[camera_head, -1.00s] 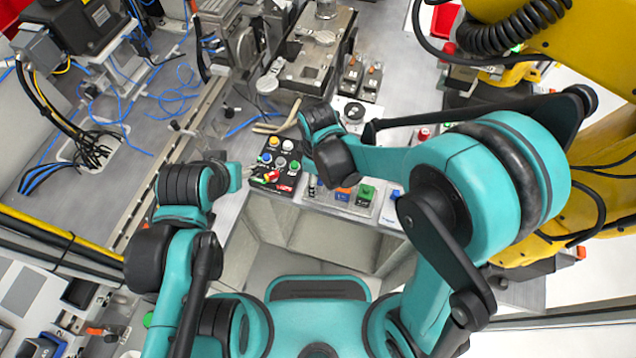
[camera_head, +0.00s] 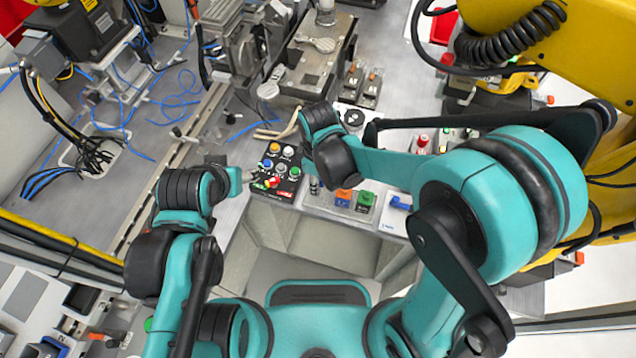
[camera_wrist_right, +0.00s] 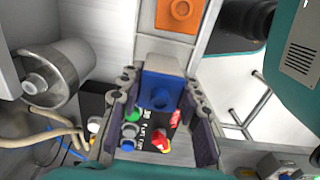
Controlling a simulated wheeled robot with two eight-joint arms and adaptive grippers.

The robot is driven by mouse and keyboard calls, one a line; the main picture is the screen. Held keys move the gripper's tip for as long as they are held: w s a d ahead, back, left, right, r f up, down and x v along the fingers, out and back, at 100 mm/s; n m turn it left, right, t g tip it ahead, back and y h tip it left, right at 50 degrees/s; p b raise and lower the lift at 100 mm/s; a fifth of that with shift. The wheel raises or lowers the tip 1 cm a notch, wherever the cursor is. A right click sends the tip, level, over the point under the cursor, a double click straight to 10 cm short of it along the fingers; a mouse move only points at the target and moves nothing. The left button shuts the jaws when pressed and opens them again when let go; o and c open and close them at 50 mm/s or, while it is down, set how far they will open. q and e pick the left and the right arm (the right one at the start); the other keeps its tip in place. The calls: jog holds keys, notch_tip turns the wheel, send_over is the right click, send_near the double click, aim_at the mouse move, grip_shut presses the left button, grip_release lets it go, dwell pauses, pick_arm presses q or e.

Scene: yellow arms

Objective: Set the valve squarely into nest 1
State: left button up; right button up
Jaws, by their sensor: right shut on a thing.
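My right gripper (camera_wrist_right: 152,125) has its two fingers on either side of a blue square-faced block (camera_wrist_right: 158,88) with a round boss. I take this block to be part of the valve. A pale section and an orange square face (camera_wrist_right: 176,16) lie in line above it; I cannot tell whether they are one piece with it. In the head view the right wrist (camera_head: 325,140) shows, but its fingers and the valve are hidden. My left gripper (camera_head: 243,178) is beside the button panel; its fingers are not clear. I cannot make out nest 1.
The button panel (camera_head: 276,170) lies in front, and shows behind the fingers in the wrist view. Metal fixtures (camera_head: 310,60) stand behind. A yellow robot arm (camera_head: 520,40) fills the right.

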notch_tip(320, 180, up, 7)
jog(key=shift+p, duration=1)
jog(key=w+a+r+p, duration=0.1)
jog(key=w+r+p, duration=0.4)
jog(key=w, duration=0.4)
jog(key=w+a+r+p, duration=0.2)
jog(key=w+r+p, duration=0.2)
jog(key=w, duration=0.4)
jog(key=w+r+p, duration=0.3)
jog(key=w+p, duration=0.3)
jog(key=w, duration=0.6)
jog(key=shift+w+d+f+b, duration=0.15)
jog(key=shift+f+b, duration=0.4)
jog(key=shift+f, duration=0.9)
jog(key=shift+s+d+f+b, duration=0.1)
jog(key=shift+d+f+b, duration=0.3)
jog(key=shift+f, duration=1)
jog(key=shift+a+f+b, duration=0.2)
jog(key=shift+f+b, duration=0.65)
jog(key=shift+f, duration=0.1)
jog(key=o, duration=1.3)
